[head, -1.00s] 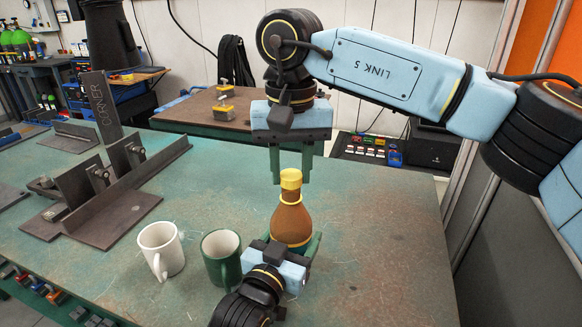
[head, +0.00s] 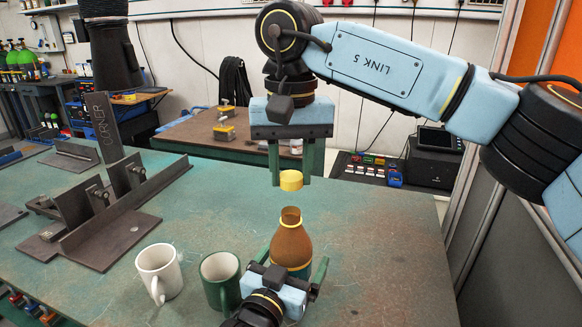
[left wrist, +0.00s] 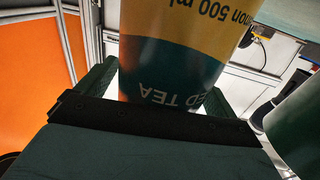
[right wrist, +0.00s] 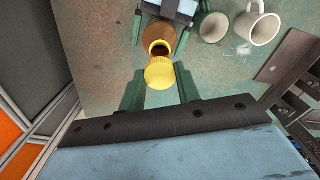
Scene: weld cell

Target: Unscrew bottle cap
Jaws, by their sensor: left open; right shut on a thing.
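The brown bottle (head: 292,246) with yellow bands stands upright on the green table, its mouth uncovered. Its lettered label (left wrist: 175,60) fills much of the left wrist view. My right gripper (head: 291,174) is above the bottle, pointing down, and is shut on the yellow cap (head: 291,181). The cap is clear of the bottle mouth, with a gap below it. It also shows in the right wrist view (right wrist: 160,73) between the fingertips. My left gripper (head: 290,268) is low around the bottle with its fingers open. A gap shows between the bottle and the right-hand finger.
A green mug (head: 221,281) stands close to the left of my left gripper, with a white mug (head: 160,271) beyond it. Steel fixture plates (head: 110,215) occupy the table's left side. The table (head: 390,250) is clear to the right of the bottle.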

